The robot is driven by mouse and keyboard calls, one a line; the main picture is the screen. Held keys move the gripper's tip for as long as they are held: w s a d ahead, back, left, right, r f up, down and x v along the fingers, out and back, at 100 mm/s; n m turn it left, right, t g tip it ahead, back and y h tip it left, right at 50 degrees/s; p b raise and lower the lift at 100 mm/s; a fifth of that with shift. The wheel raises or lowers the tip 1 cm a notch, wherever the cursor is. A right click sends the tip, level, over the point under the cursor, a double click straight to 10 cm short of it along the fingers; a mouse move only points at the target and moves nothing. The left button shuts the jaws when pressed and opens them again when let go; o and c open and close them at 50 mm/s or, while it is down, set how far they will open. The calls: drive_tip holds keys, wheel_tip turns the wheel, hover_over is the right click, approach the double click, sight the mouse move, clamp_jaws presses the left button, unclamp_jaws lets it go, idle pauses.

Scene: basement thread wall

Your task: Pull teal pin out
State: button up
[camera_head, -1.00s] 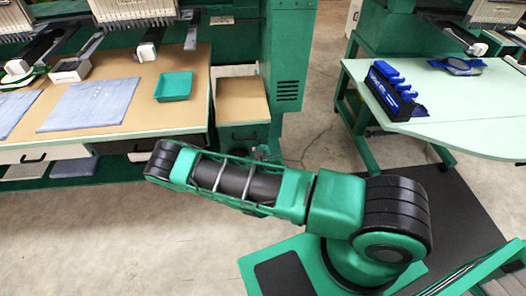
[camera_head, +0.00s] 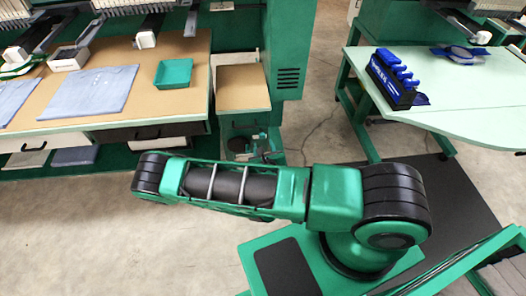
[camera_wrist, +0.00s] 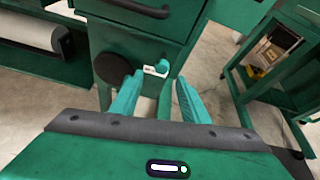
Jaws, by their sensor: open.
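The teal pin (camera_wrist: 161,66) is a small rounded knob at a white plate (camera_wrist: 150,71) on the front of the green cabinet (camera_wrist: 140,45), below its drawer. In the wrist view my gripper (camera_wrist: 159,79) is open, with two teal fingers pointing at the cabinet. The pin shows between and just beyond the fingertips; I cannot tell whether they touch it. Nothing is held. In the head view the cabinet (camera_head: 242,88) stands beside the machine, and the pin is too small to make out.
A dark round disc (camera_wrist: 112,69) is left of the pin, and a drawer handle (camera_wrist: 138,9) is above it. A green cart (camera_wrist: 285,60) stands at the right in the wrist view. In the head view, a pale table (camera_head: 450,95) bears a blue-and-black tool rack (camera_head: 388,82).

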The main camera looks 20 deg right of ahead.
drive_tip(key=shift+v, duration=2.15)
drive_tip(key=s+d+r+m+g+h, duration=0.2)
drive_tip(key=d+r+m+g+h, duration=0.5)
drive_tip(key=d+r+m, duration=1)
drive_tip(key=s+d+r+m+g+y, duration=0.1)
drive_tip(key=s+d+r+m+g, duration=0.15)
drive_tip(key=s+m, duration=0.3)
drive_tip(key=s+d+r+m+g, duration=0.2)
drive_tip(key=s+m+g, duration=0.2)
drive_tip(key=m, duration=0.3)
drive_tip(key=s+a+r+m+y, duration=0.3)
drive_tip(key=s+r+m+y, duration=0.2)
drive_tip(key=s+r, duration=0.3)
drive_tip(key=s+a+r+m+y, duration=0.3)
drive_tip(key=s+r+m+y, duration=0.2)
drive_tip(key=s+r, duration=0.3)
drive_tip(key=shift+s+r+m, duration=0.25)
drive_tip(key=shift+s+m, duration=0.6)
drive_tip(key=shift+s, duration=0.2)
drive_tip(key=shift+t, duration=0.25)
